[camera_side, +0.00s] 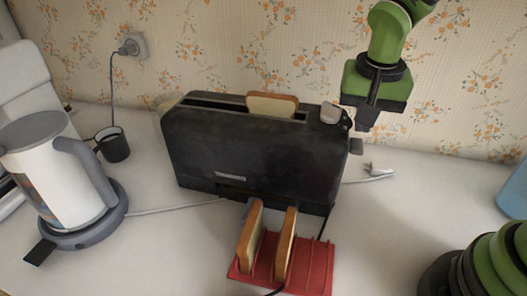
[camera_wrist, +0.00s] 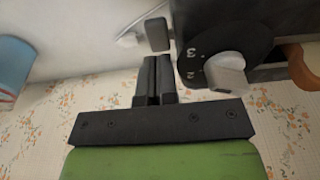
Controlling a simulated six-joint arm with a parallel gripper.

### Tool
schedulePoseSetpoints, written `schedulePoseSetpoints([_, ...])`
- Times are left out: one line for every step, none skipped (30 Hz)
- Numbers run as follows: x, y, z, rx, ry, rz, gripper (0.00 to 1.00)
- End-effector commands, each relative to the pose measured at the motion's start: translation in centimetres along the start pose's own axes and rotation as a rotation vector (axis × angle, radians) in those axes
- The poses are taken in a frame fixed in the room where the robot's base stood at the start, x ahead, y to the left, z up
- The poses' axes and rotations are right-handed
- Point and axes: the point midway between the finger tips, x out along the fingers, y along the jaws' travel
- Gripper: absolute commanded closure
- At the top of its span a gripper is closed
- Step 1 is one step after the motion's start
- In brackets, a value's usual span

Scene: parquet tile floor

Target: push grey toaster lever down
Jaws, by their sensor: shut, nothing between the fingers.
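The toaster (camera_side: 250,150) is dark, almost black, and stands on the white counter with a bread slice (camera_side: 272,104) in its top slot. Its dark grey lever (camera_side: 356,146) sticks out at the right end; it also shows as a small block in the wrist view (camera_wrist: 155,34). A light grey knob (camera_side: 331,113) sits at the top right corner, on a numbered dial in the wrist view (camera_wrist: 225,75). My gripper (camera_side: 366,121) is shut and empty, pointing down above the lever. In the wrist view, its fingertips (camera_wrist: 157,62) look close to the lever; contact cannot be told.
A red rack (camera_side: 318,268) with two bread slices stands in front of the toaster. A white kettle (camera_side: 55,170) and a dark cup (camera_side: 113,146) are at left. A plug (camera_side: 378,170) lies right of the toaster, and a blue object (camera_side: 515,190) is at far right.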

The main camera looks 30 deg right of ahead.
Motion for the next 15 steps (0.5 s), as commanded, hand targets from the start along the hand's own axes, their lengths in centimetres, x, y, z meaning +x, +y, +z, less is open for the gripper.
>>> schedulePoseSetpoints([-0.6,0.0,-0.1,0.001,0.002,-0.003,1.0])
schedulePoseSetpoints([-0.9,0.0,-0.1,0.002,0.001,-0.003,1.0])
schedulePoseSetpoints([-1.3,0.0,-0.2,0.0,0.003,-0.004,1.0])
schedulePoseSetpoints([-1.6,0.0,-0.3,0.001,0.002,-0.003,1.0])
schedulePoseSetpoints([-1.9,-0.1,-0.3,0.001,0.003,-0.003,1.0])
schedulePoseSetpoints([-2.4,0.0,-0.4,0.0,0.002,-0.003,1.0])
schedulePoseSetpoints([-2.7,0.0,-0.4,0.0,0.003,-0.003,1.0])
schedulePoseSetpoints([-3.0,0.0,-0.5,0.001,0.003,-0.003,1.0])
schedulePoseSetpoints([-3.4,0.0,-0.5,0.0,0.002,-0.003,1.0])
schedulePoseSetpoints([-3.7,0.0,-0.6,0.0,0.002,-0.003,1.0])
schedulePoseSetpoints([-4.0,0.0,-0.6,0.001,0.002,-0.003,1.0])
schedulePoseSetpoints([-4.5,0.0,-0.7,0.001,0.002,-0.003,1.0])
schedulePoseSetpoints([-4.8,0.0,-0.8,0.0,0.002,-0.003,1.0])
schedulePoseSetpoints([-5.1,0.0,-0.8,0.001,0.001,-0.002,1.0])
schedulePoseSetpoints([-5.5,0.0,-0.9,0.001,0.002,-0.004,1.0])
